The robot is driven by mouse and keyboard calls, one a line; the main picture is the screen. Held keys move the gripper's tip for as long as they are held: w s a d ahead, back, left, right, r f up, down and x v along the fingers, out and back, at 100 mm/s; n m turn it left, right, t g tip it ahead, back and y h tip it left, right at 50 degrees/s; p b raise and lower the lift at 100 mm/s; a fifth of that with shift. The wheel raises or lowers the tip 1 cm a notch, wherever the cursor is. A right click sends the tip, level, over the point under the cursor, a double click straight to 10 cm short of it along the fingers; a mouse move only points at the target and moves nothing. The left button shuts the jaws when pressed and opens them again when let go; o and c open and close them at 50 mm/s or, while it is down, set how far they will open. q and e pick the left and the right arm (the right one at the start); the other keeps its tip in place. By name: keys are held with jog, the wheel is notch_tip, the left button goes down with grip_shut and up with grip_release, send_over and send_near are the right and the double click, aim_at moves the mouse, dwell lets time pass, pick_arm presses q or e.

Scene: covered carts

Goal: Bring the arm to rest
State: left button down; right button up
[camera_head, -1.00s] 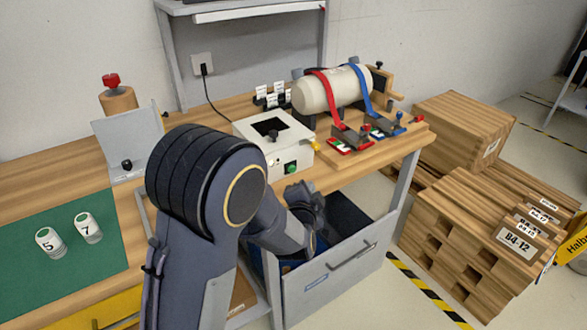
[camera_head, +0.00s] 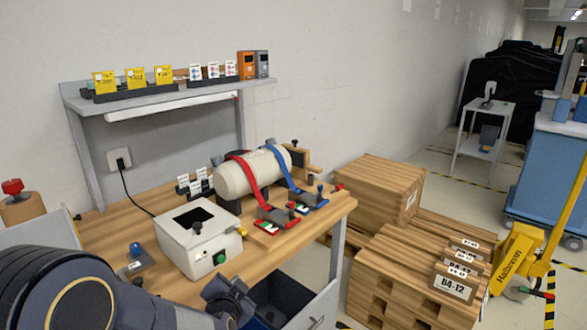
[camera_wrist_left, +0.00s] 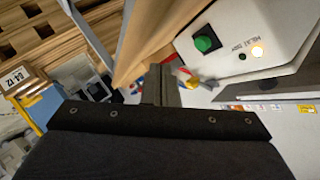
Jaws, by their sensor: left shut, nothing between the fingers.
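My left arm (camera_head: 75,292) comes in at the lower left of the head view. Its dark wrist (camera_head: 228,297) is over the front of the bench, beside the open drawer and in front of the white box. The fingertips cannot be made out in the head view. In the left wrist view my left gripper (camera_wrist_left: 162,84) is shut and empty, near the bench's wooden edge and the white box with its green button (camera_wrist_left: 204,44). My right gripper is in neither view.
The white box (camera_head: 190,245) and a strapped cream cylinder (camera_head: 250,172) stand on the wooden bench (camera_head: 115,232). The open drawer (camera_head: 312,312) juts out in front. Wooden crates (camera_head: 400,270) stand to the right, with a yellow Halbrenn-marked object (camera_head: 515,258) beyond.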

pick_arm(q)
jog(key=s+a+r+n+g+h+p, duration=0.1)
jog(key=s+r+n+g, duration=0.1)
jog(key=s, duration=0.8)
jog(key=s+a+r+n+g+h+p, duration=0.1)
jog(key=s+r+n+g+h, duration=0.1)
jog(key=s, duration=0.9)
jog(key=s+a+r+n+g+h+p, duration=0.1)
jog(key=s+n+g, duration=0.3)
jog(key=s, duration=0.6)
jog(key=shift+s+a+r+n+h, duration=0.25)
jog(key=shift+s+r+n+h, duration=0.15)
jog(key=shift+r+n, duration=0.45)
